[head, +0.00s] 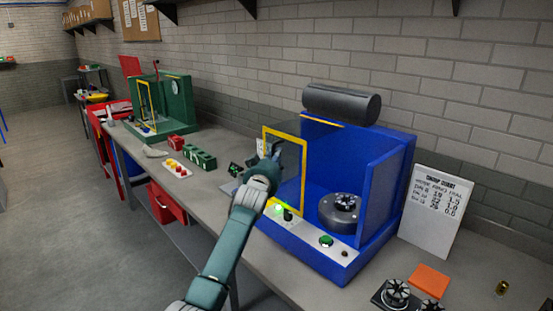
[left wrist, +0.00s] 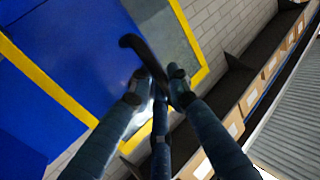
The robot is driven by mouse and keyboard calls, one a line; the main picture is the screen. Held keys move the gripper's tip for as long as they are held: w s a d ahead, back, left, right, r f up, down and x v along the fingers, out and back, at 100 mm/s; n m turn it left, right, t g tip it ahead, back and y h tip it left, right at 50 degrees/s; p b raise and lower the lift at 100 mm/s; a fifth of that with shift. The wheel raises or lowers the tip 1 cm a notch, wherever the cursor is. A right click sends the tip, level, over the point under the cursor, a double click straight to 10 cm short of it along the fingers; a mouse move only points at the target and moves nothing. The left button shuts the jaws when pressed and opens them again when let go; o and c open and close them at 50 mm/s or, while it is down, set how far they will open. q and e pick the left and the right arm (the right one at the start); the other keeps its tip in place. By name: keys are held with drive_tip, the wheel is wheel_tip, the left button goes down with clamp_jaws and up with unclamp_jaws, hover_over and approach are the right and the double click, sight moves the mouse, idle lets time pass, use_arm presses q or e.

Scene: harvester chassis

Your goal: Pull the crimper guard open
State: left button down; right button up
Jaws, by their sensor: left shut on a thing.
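The crimper is a blue machine (head: 325,170) on the workbench, with a round dark press head (head: 340,212) inside it. Its guard is a clear panel in a yellow frame (head: 304,180), standing at the left front of the housing; the press head is in plain view beside it. My left gripper (head: 274,150) is at the frame's left part. In the left wrist view my left gripper (left wrist: 155,88) is shut on a curved black handle (left wrist: 137,46) by the yellow guard frame (left wrist: 202,60). The gripped part of the handle is hidden by the fingers. My right gripper is not in view.
A green machine (head: 178,100) stands farther left on the bench. Green blocks (head: 198,158) and a white tray (head: 176,168) lie between. A white chart (head: 432,210) leans right of the crimper; an orange pad (head: 429,280) and dark tooling (head: 395,292) lie near it.

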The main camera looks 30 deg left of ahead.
use_arm(q)
drive_tip(key=shift+d+f, duration=0.1)
drive_tip(key=shift+f, duration=0.1)
drive_tip(key=c, duration=1.7)
unclamp_jaws()
drive_tip(key=shift+w, duration=0.2)
drive_tip(key=shift+s, duration=0.15)
drive_tip(key=v, duration=1.1)
drive_tip(key=shift+s+d+f, duration=0.1)
drive_tip(key=shift+s+f, duration=0.05)
drive_tip(key=shift+s, duration=0.2)
